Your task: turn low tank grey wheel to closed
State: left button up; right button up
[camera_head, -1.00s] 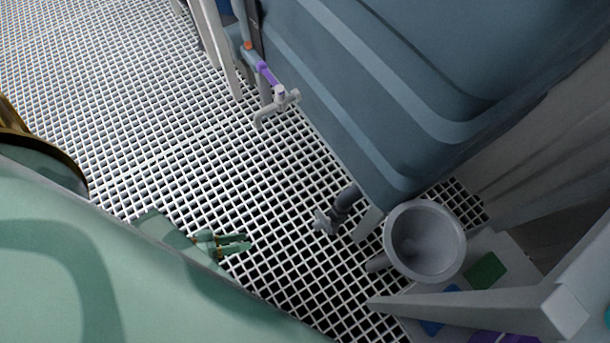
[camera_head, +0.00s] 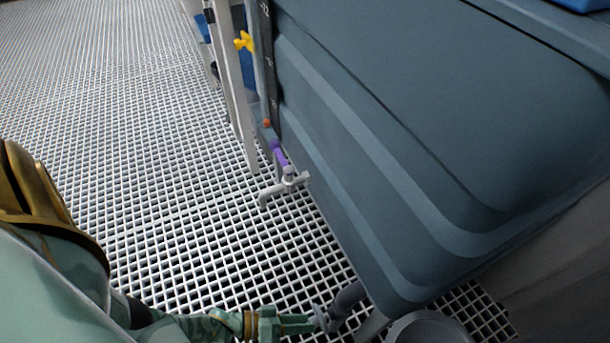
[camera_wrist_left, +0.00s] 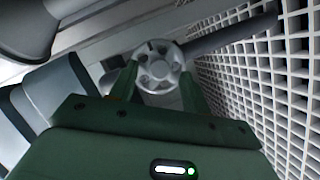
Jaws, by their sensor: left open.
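The grey wheel (camera_head: 319,318) sits low on the tank (camera_head: 400,150), on a dark pipe stub (camera_head: 347,297) near the tank's bottom corner. In the left wrist view the wheel (camera_wrist_left: 158,66) shows face on as a round handwheel with holes. My left gripper (camera_head: 309,325) is open at the wheel. In the wrist view its two green fingers (camera_wrist_left: 160,82) stand on either side of the wheel, one left and one right. I cannot tell whether they touch it. My right gripper is not in view.
A white tap (camera_head: 284,187) with a purple collar (camera_head: 279,153) sticks out farther along the tank. A yellow valve handle (camera_head: 244,41) is higher up behind it. A grey round vessel (camera_head: 428,328) stands right of the wheel. The white grating floor (camera_head: 170,180) is clear at left.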

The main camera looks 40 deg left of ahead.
pick_arm(q)
jog(key=shift+w+d, duration=0.25)
jog(key=shift+w, duration=0.1)
jog(key=c, duration=1)
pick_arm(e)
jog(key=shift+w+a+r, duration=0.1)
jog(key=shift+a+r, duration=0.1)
pick_arm(q)
jog(key=m+y+p, duration=0.1)
jog(key=m, duration=0.1)
jog(key=m+y+p, duration=0.1)
jog(key=m+y, duration=0.1)
jog(key=shift+s+d+r+m+p, duration=0.1)
jog(key=shift+s+d+m+p, duration=0.1)
jog(key=shift+m+p, duration=0.15)
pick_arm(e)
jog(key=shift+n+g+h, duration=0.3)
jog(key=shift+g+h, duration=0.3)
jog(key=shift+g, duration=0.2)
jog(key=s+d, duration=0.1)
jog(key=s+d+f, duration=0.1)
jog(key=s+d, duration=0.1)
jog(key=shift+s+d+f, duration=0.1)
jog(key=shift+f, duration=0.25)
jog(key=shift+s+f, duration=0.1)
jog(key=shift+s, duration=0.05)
